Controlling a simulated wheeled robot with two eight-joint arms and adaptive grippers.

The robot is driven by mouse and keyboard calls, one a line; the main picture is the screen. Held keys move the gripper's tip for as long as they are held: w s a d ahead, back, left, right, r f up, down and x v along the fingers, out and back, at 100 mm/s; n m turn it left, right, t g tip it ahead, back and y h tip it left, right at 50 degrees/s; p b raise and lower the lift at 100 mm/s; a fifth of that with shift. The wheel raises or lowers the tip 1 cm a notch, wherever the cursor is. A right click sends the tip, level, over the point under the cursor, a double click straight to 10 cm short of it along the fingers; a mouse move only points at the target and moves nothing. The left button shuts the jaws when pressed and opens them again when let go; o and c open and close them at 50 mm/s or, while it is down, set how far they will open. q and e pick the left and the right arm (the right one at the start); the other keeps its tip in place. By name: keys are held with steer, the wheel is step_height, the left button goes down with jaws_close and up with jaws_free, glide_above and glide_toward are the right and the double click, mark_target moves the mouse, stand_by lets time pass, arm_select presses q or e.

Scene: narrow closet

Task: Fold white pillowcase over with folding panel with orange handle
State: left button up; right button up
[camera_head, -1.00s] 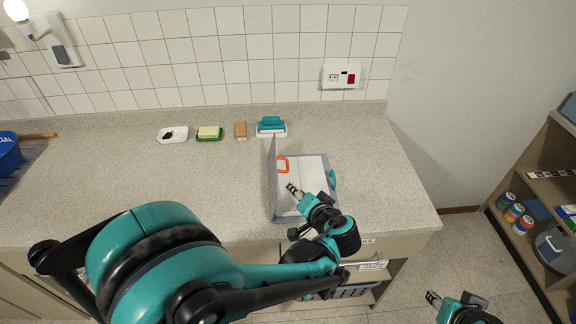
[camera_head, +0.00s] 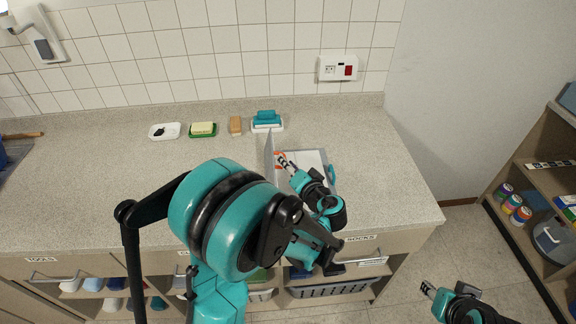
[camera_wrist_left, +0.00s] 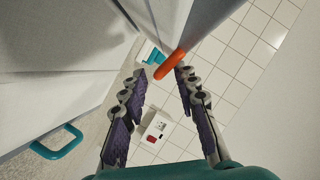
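The folding panel (camera_head: 269,152) stands upright at the left side of the folding board in the head view. Its orange handle (camera_head: 281,155) is partly hidden by my left gripper (camera_head: 285,162). In the left wrist view the orange handle (camera_wrist_left: 170,65) lies just beyond the fingertips, close to the right finger. My left gripper (camera_wrist_left: 157,82) is open there, with its fingers apart. The white pillowcase (camera_head: 312,158) appears as a pale surface on the board, partly covered by my arm. My right gripper (camera_head: 430,290) is low at the right, away from the board; its opening is unclear.
A teal handle (camera_head: 331,172) is at the board's right side. A teal brush (camera_head: 266,121), a wooden block (camera_head: 235,125), a green soap dish (camera_head: 202,130) and a white dish (camera_head: 164,131) line the counter (camera_head: 100,190) behind.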

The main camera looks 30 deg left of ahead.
arm_select(q)
jaws_close()
steer(key=shift+w+d+f+b, duration=0.2)
steer(key=shift+d+f+b, duration=0.25)
steer(key=shift+b, duration=0.05)
jaws_free()
steer(key=v, duration=1.2)
